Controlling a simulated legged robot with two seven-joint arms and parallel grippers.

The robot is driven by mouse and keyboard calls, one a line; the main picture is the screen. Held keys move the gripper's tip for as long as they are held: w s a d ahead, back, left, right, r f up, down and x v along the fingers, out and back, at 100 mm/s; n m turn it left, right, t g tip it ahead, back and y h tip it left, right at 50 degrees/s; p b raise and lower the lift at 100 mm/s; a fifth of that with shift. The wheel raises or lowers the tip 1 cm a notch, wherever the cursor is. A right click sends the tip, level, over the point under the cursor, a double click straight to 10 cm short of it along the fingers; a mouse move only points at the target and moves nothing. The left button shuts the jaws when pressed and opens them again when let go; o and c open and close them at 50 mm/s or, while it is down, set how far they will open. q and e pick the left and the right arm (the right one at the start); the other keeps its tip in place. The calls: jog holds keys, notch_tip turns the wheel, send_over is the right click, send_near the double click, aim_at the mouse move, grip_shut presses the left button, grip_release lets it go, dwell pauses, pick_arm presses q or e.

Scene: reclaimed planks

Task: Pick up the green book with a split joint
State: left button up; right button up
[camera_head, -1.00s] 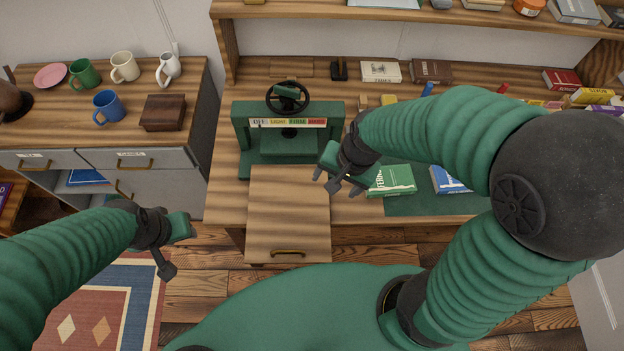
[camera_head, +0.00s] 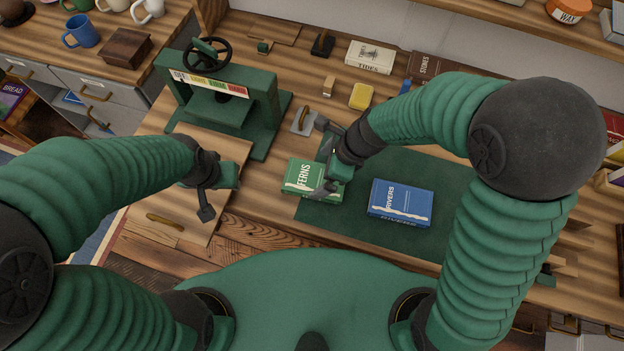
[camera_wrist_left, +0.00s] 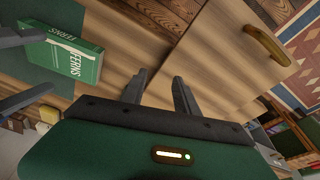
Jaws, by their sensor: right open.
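The green book (camera_head: 301,177), titled FERNS, lies flat on the bench at the left edge of a dark green mat (camera_head: 273,241). A pale torn strip shows along its lower edge. My right gripper (camera_head: 325,158) is open over the book's right part, with its fingers around or just above it; contact cannot be told. The book also shows in the left wrist view (camera_wrist_left: 75,58), at upper left. My left gripper (camera_wrist_left: 158,88) has its fingers apart and empty, over the pale drawer board; it also shows in the head view (camera_head: 215,195).
A blue book (camera_head: 401,203), titled RIVERS, lies on the mat right of the green one. A green press (camera_head: 222,100) with a black wheel stands at left. A yellow block (camera_head: 361,96) and a trowel-like tool (camera_head: 304,120) lie behind the green book.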

aim_at(316, 179)
notch_tip(316, 179, down, 4)
jog(key=shift+a+f+b, duration=0.1)
jog(key=shift+a+b, duration=0.05)
jog(key=shift+b, duration=0.65)
jog(key=shift+w, duration=0.1)
jog(key=shift+a, duration=0.45)
jog(key=shift+c, duration=0.8)
jog(key=shift+a, duration=0.25)
jog(key=c, duration=0.4)
jog(key=shift+d, duration=0.35)
jog(key=c, duration=0.9)
